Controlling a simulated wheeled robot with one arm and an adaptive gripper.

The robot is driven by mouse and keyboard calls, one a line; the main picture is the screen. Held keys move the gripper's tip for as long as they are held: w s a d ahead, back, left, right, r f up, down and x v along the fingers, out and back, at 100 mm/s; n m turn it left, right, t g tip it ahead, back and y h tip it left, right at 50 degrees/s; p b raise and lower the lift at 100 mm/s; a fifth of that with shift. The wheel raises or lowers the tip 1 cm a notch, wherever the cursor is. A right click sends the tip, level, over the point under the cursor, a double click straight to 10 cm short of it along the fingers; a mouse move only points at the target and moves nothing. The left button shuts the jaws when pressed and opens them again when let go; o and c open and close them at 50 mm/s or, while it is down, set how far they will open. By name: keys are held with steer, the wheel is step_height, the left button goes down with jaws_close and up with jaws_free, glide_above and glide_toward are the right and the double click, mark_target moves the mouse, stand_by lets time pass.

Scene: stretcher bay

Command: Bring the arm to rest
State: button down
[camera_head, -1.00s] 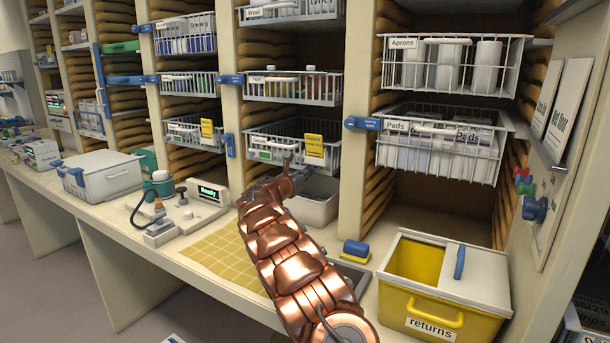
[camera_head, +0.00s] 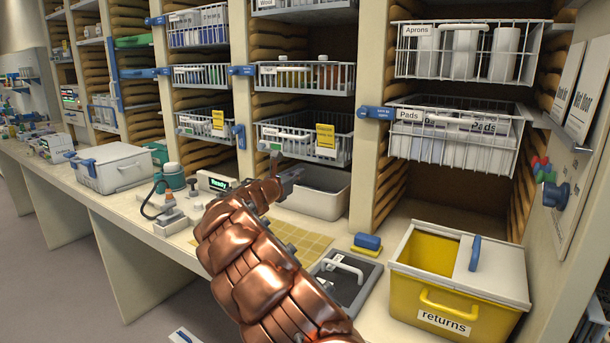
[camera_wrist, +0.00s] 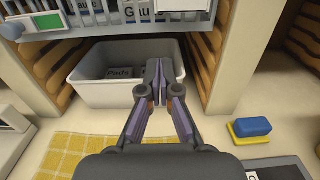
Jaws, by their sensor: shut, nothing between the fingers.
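My copper-coloured arm reaches up from the bottom middle of the head view over the counter. In the wrist view my gripper (camera_wrist: 158,72) is shut with nothing between its fingers. Its fingertips appear in front of a grey-white open bin (camera_wrist: 100,88) under the shelf, which holds labelled packs. In the head view the gripper (camera_head: 278,165) is small and partly hidden by the wrist. It is near the bin (camera_head: 322,198) and just below a wire basket (camera_head: 335,150) with a yellow tag.
A yellow returns bin (camera_head: 470,318) stands at the right. A blue and yellow sponge (camera_head: 367,243) and a dark tray with a white handle (camera_head: 345,285) lie beside the arm. A yellow grid mat (camera_head: 305,243) lies under it. A device reading Ready (camera_head: 216,182) stands left.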

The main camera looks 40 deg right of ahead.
steer(key=shift+v, duration=1.5)
steer(key=s+a+m+g+y, duration=0.2)
steer(key=s+a+m, duration=0.15)
steer(key=s, duration=0.35)
steer(key=s+a+m+g+y+p, duration=0.1)
steer(key=s+a+m, duration=0.2)
steer(key=s+m, duration=0.3)
steer(key=s+a+m+g+y, duration=0.2)
steer(key=s+a+m, duration=0.15)
steer(key=s, duration=0.45)
steer(key=s+a+f+m+y, duration=0.2)
steer(key=s+a+f+y, duration=0.2)
steer(key=s+a, duration=0.3)
steer(key=s+a+f+m+y+p, duration=0.1)
steer(key=s+a+f+m+y, duration=0.2)
steer(key=s+a, duration=0.5)
steer(key=s+a+f+m+y, duration=0.2)
steer(key=s+a+f+y, duration=0.3)
steer(key=a, duration=1.5)
steer(key=s+f, duration=0.2)
steer(key=s, duration=0.1)
steer(key=shift+a+f+g+y+p, duration=0.2)
steer(key=shift+a+g+y+p, duration=0.05)
steer(key=shift+g+y+p, duration=0.1)
steer(key=c, duration=1.9)
jaws_free()
